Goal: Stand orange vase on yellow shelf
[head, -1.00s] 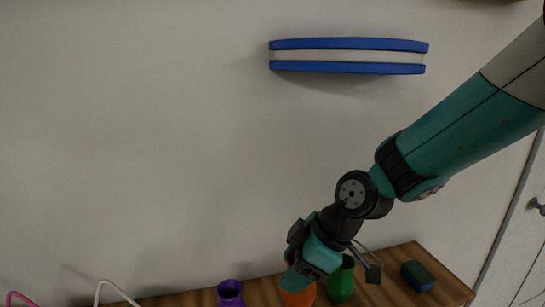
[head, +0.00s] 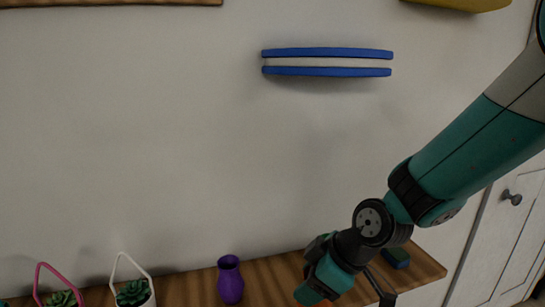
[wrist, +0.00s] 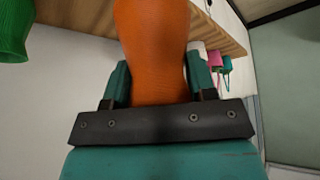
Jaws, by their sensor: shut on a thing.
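The orange vase (wrist: 155,45) fills the middle of the wrist view, between the two fingers of my gripper (wrist: 158,85), which is shut on it. In the head view my gripper (head: 312,292) is low in the picture, in front of the wooden surface. Only a sliver of the orange vase (head: 325,303) shows there, the rest hidden by the gripper or cut off by the frame. A yellow piece (head: 462,5), probably the yellow shelf, is on the wall at the top right; its top is out of view.
A purple vase (head: 230,280) stands on the wooden surface (head: 275,272), left of my gripper. A dark blue-green block (head: 397,257) lies at the right. A green vase (wrist: 12,30) shows in the wrist view. A blue shelf (head: 325,53) and a wooden shelf (head: 110,2) are on the wall.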

